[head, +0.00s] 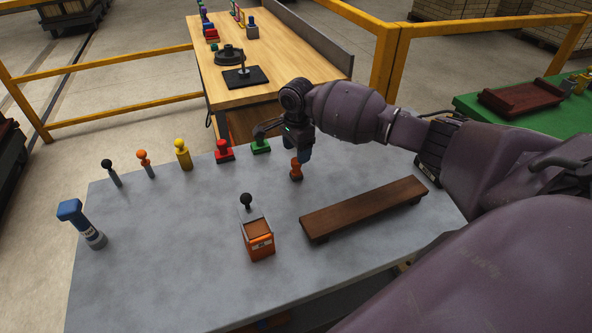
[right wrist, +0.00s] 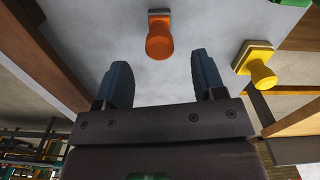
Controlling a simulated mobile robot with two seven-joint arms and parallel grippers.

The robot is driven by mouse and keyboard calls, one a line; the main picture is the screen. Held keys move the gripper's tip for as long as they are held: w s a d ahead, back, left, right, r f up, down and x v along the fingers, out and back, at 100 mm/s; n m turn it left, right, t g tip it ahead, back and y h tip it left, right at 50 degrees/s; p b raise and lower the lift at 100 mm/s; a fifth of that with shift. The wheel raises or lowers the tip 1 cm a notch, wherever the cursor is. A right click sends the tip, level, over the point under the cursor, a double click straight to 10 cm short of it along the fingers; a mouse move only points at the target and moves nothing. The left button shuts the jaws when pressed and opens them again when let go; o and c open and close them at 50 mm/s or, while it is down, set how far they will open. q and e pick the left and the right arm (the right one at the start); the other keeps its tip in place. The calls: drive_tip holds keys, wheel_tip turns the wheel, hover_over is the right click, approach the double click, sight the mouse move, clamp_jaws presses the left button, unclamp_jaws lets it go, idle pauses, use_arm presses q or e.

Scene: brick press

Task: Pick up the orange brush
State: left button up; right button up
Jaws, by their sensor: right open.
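The orange brush (head: 296,170) stands on the grey tabletop (head: 180,240), right of the green piece in the head view. My right gripper (head: 298,149) is just above and behind it in that view, with its blue fingers pointing down. In the right wrist view the orange brush (right wrist: 160,40) shows ahead of the gap between the fingertips of my right gripper (right wrist: 161,68). The fingers are spread and empty, and I see no contact with the brush. My left gripper is not in view.
A yellow piece (right wrist: 257,66) stands right of the brush in the right wrist view. In the head view, a green piece (head: 260,146) and a red piece (head: 223,152) stand left of the gripper. A brown board (head: 365,207) and an orange box (head: 259,244) are nearer me.

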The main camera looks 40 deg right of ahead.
sight(296, 169)
wheel_tip(296, 169, down, 5)
drive_tip(key=shift+r+b, duration=0.15)
drive_tip(key=shift+b, duration=0.3)
drive_tip(key=shift+r, duration=0.1)
drive_tip(key=c, duration=1)
